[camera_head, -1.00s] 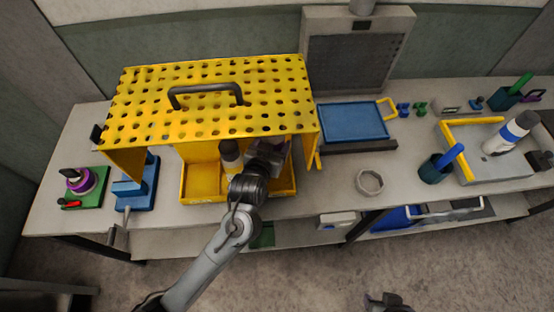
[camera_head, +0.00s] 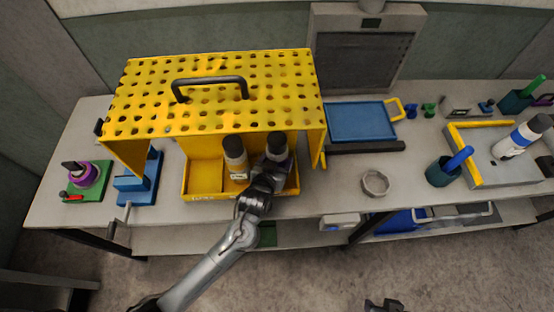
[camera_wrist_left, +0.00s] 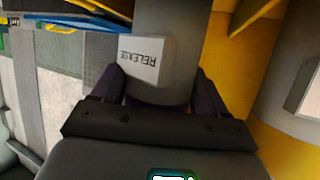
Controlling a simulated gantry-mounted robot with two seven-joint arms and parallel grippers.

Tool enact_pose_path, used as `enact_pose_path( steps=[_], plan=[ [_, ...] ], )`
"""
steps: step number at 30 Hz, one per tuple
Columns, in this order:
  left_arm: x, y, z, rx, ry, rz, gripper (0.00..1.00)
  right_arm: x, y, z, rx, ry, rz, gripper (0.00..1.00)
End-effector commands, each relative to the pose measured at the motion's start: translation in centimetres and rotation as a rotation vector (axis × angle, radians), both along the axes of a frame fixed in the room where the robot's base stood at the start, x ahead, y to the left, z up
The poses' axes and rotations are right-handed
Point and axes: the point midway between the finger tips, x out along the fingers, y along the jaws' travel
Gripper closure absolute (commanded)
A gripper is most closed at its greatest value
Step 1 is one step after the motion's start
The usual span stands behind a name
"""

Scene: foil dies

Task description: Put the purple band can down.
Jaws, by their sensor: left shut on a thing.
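The purple band can (camera_head: 277,150), grey with a dark cap, stands about upright at the right side of the yellow open-front box, under its perforated top. My left gripper (camera_head: 268,172) is shut on it from the front. In the left wrist view the can (camera_wrist_left: 185,55) sits between the two fingers, with a white RELEASE label and a strip of purple low between them. Whether its base touches the tray floor is hidden. A dark gripper part (camera_head: 384,305), likely my right gripper, shows at the bottom edge; its jaws are unclear.
A similar can with a yellow-orange band (camera_head: 235,155) stands close left of the held can. The yellow tray (camera_head: 205,172) has an empty left part. The perforated top (camera_head: 215,95) overhangs both cans. A grey ring (camera_head: 375,183) and a blue tray (camera_head: 360,121) lie to the right.

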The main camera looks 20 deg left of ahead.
Motion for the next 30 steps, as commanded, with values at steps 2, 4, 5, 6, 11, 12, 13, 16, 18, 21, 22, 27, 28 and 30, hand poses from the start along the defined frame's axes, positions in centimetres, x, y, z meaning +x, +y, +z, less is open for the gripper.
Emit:
enact_pose_path(
  steps=[2, 4, 5, 6, 11, 12, 13, 16, 18, 21, 22, 27, 28, 30],
  plan=[
    [0.03, -0.02, 0.14, 0.0, -0.002, 0.0, 0.66, 0.03, 0.05, 0.05, 0.002, -0.001, -0.002, 0.57],
    [0.04, -0.02, 0.14, 0.0, -0.002, 0.0, 0.66, 0.05, 0.07, 0.06, 0.003, -0.002, -0.002, 0.57],
    [0.03, -0.02, 0.11, 0.0, -0.002, 0.0, 0.66, 0.05, 0.08, 0.06, 0.003, -0.002, -0.002, 0.57],
    [0.03, -0.02, 0.03, 0.0, -0.002, 0.0, 0.66, 0.06, 0.08, 0.05, 0.003, -0.002, -0.002, 0.57],
    [0.03, -0.02, -0.4, 0.0, -0.002, -0.001, 0.25, 0.07, 0.07, 0.0, 0.003, -0.002, -0.002, 0.57],
    [0.03, -0.03, -0.36, 0.0, -0.002, -0.001, 0.19, 0.07, 0.07, 0.02, 0.003, -0.002, -0.002, 0.57],
    [0.03, -0.03, -0.36, 0.0, -0.002, -0.001, 0.14, 0.07, 0.07, 0.02, 0.003, -0.002, -0.002, 0.57],
    [0.03, -0.02, -0.36, 0.0, -0.002, 0.0, 0.01, 0.07, 0.05, 0.02, 0.003, -0.002, -0.001, 0.57],
    [0.03, -0.02, -0.36, 0.0, -0.002, 0.0, 0.01, 0.07, 0.03, 0.01, 0.002, -0.002, -0.001, 0.57],
    [0.03, -0.02, -0.35, 0.0, -0.001, 0.0, 0.01, 0.07, -0.04, 0.01, -0.001, -0.002, 0.002, 0.57],
    [0.03, -0.02, -0.36, 0.0, -0.001, 0.0, 0.01, 0.06, -0.06, 0.01, -0.003, -0.001, 0.002, 0.57],
    [0.04, -0.01, 0.08, 0.0, -0.002, 0.0, 0.01, 0.06, -0.17, 0.07, -0.008, -0.002, 0.005, 0.57],
    [0.05, -0.01, 0.29, 0.0, -0.002, 0.0, 0.01, 0.06, -0.17, 0.1, -0.008, -0.002, 0.005, 0.57],
    [-0.7, -0.08, 0.47, 0.0, -0.001, -0.001, 0.01, 0.06, -0.17, 0.21, -0.007, -0.002, 0.004, 0.57]
  ],
)
